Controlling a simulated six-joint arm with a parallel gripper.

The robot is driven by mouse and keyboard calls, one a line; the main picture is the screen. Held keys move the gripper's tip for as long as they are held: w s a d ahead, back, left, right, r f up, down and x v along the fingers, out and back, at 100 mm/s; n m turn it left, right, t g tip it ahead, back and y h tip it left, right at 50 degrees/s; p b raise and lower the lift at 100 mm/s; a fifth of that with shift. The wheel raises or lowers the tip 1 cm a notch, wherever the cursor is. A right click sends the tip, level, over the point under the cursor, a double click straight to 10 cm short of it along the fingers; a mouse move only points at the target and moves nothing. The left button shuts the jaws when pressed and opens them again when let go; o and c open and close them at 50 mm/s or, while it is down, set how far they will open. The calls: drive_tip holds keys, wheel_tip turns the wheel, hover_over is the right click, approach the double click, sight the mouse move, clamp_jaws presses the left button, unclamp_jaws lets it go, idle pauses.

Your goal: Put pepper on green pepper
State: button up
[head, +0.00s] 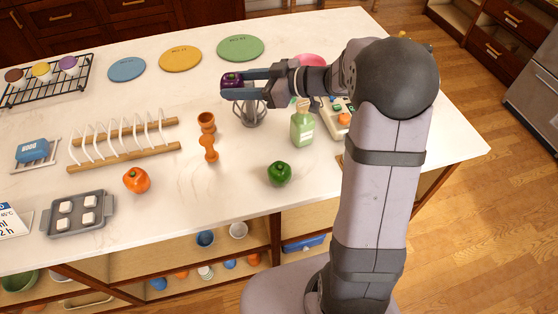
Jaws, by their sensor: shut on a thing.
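A green pepper (280,173) sits on the white counter near its front edge. My gripper (237,89) is over the counter, farther back and to the left of the green pepper. It is shut on a small dark purple object (232,79), which looks like a purple pepper; the fingers hide part of it. An orange pepper (136,179) sits on the counter at the left. An orange-brown turned piece shaped like a pepper mill (208,137) stands upright between the two peppers.
A wire whisk-like object (252,113) is below my gripper. A pale green bottle (302,126) stands behind the green pepper. A wooden dish rack (123,145), a grey tray (80,230) with white cubes and coloured discs (180,59) lie leftward. Counter around the green pepper is clear.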

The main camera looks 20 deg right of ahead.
drive_tip(key=s+d+p, duration=0.2)
drive_tip(key=s+d, duration=0.3)
drive_tip(key=s, duration=0.2)
drive_tip(key=n+g+y+p, duration=0.1)
drive_tip(key=n+g+p, duration=0.1)
drive_tip(key=p, duration=0.1)
hover_over(287, 170)
drive_tip(key=shift+f, duration=2.2)
drive_tip(key=shift+f, duration=0.1)
drive_tip(key=shift+f, duration=1.95)
drive_tip(key=shift+f, duration=0.1)
drive_tip(key=o, duration=1.1)
